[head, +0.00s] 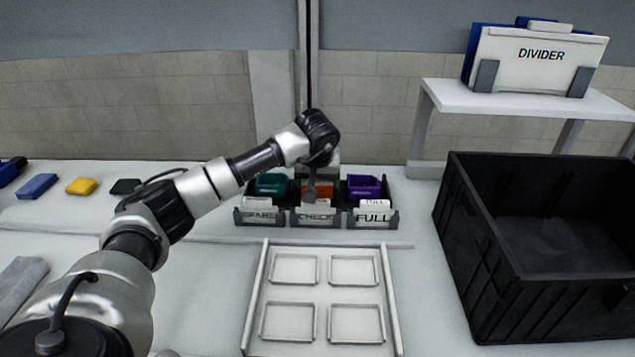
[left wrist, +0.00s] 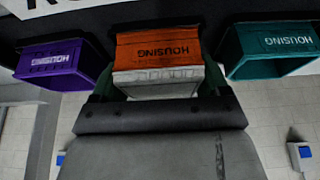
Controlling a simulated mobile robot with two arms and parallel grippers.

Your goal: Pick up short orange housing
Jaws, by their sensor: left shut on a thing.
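The short orange housing (head: 322,190) sits at the middle, CHECK compartment of the black three-part bin row (head: 286,220) in the head view. It is partly hidden there by my arm. In the left wrist view the orange housing (left wrist: 158,50), with its HOUSING lettering upside down, is between the two fingers of my left gripper (left wrist: 155,88). The gripper is shut on it, one finger at each side. I cannot tell whether the housing is lifted. My right gripper is in neither view.
A teal housing (head: 272,184) and a purple housing (head: 363,186) flank the orange one. A white pallet (head: 393,318) with several empty recesses lies in front. A large black crate (head: 500,270) stands right. Blue (head: 37,186) and yellow (head: 81,186) pieces lie left.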

